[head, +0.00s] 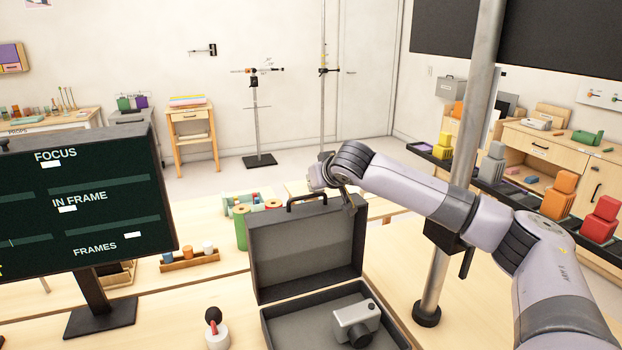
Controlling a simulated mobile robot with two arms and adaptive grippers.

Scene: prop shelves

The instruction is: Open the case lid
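The dark case stands on the wooden table at the lower middle of the head view. Its lid (305,250) is raised and stands up, leaning slightly back, with a black handle (306,201) on its top edge. The case base (285,328) is open toward me and holds a silver-grey camera (355,322). My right arm comes in from the right, and its gripper (350,203) points down at the lid's top right corner. Its fingers are small and dark here, so I cannot tell whether they are open or touch the lid. My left gripper is not in view.
A wooden rack of small jars (190,258) and a joystick-like item (215,330) lie left of the case. A metal pole (435,270) rises right of it. A green spool (241,228) stands behind the lid's left side.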

